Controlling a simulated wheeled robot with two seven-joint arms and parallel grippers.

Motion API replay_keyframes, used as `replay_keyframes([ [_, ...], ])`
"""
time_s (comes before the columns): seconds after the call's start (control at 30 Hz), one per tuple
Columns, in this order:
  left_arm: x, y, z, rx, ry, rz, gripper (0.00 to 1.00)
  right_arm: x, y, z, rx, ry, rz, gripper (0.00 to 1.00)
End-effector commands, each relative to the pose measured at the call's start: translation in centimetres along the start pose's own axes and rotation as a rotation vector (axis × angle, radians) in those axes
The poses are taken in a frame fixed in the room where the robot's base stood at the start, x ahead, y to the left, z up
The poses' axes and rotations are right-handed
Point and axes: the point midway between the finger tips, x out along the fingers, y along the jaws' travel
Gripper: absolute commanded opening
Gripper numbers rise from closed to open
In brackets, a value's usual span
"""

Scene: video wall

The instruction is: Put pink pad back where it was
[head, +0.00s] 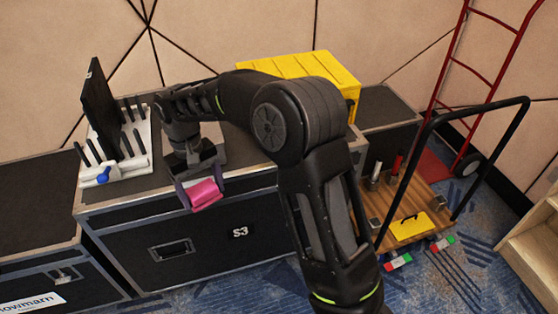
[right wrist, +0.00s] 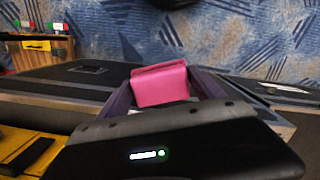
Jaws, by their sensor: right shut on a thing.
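The pink pad (head: 206,195) is held between the two fingers of my right gripper (head: 203,188). In the head view it hangs at the front edge of the black flight case marked S3 (head: 205,248), above or just in front of that edge; I cannot tell its exact height. In the right wrist view the pad (right wrist: 160,84) sits between the dark purple fingers, with blue carpet beyond it. My left gripper is not in view.
A white rack (head: 125,170) with black pegs and an upright dark panel (head: 99,110) stands left on the case. A yellow box (head: 315,68) is behind my arm.

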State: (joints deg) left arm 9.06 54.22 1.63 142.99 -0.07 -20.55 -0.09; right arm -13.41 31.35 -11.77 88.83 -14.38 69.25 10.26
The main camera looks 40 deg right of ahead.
Motion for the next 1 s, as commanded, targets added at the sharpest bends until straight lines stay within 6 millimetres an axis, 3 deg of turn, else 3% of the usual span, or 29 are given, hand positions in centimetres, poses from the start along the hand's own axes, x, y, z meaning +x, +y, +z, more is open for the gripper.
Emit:
replay_keyframes([
  [0.4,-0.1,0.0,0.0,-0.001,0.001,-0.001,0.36,-0.1,0.1,0.0,0.002,0.000,0.000,0.32],
  [0.53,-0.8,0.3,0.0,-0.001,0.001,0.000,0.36,-0.7,1.0,0.2,0.034,-0.002,-0.005,0.32],
  [0.67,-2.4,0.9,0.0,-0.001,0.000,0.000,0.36,-2.0,3.5,0.8,0.130,-0.004,-0.018,0.32],
  [0.77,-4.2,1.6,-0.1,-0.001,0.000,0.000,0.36,-3.4,6.6,1.6,0.289,-0.005,-0.036,0.32],
  [0.9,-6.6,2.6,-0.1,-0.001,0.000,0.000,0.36,-4.7,11.3,3.2,0.677,0.001,-0.080,0.32],
  [1.0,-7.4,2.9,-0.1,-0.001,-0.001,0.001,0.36,-4.8,13.2,3.9,0.925,0.005,-0.108,0.32],
])
